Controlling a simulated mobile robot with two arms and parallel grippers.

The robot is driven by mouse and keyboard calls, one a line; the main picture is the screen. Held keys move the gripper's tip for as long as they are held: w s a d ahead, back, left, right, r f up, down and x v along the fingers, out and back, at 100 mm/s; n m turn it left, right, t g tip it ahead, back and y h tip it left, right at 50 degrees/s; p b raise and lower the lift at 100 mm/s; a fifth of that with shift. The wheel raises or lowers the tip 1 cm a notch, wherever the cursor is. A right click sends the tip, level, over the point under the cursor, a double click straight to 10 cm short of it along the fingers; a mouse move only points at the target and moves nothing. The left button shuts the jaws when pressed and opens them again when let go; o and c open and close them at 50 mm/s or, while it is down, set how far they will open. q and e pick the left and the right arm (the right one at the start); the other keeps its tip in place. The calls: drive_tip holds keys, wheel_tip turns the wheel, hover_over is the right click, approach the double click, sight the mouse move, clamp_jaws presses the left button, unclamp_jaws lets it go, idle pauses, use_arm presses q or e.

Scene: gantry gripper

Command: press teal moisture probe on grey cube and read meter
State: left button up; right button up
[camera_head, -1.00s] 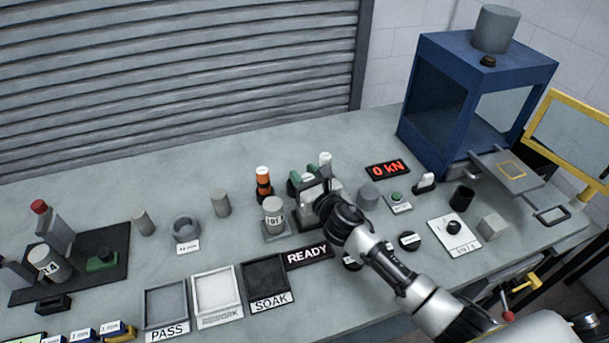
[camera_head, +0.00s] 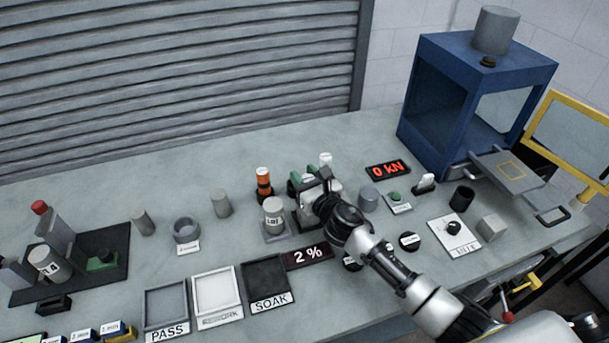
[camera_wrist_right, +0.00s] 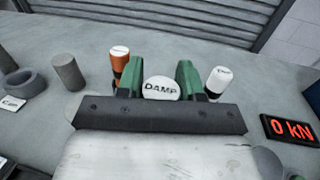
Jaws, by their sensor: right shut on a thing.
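My right gripper (camera_head: 308,190) is at the middle of the bench. In the right wrist view its green fingers (camera_wrist_right: 160,80) are shut on the probe, whose round white top (camera_wrist_right: 160,90) reads "DAMP". No teal part of the probe shows. Its lower end is hidden behind the gripper, so I cannot see what it touches. The black meter display (camera_head: 308,256), in front of the gripper, reads "2 %". A grey cube (camera_head: 491,228) sits on the bench at the right, apart from the gripper. My left gripper is not in view.
A white-capped bottle (camera_head: 325,160) is just behind. PASS (camera_head: 166,332), REWORK and SOAK trays lie front left. A blue press frame (camera_head: 428,150) stands back right.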

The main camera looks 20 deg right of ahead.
drive_tip(key=shift+r+p, duration=3.3)
drive_tip(key=shift+r, duration=0.2)
drive_tip(key=shift+f, duration=0.1)
drive_tip(key=shift+d, duration=0.1)
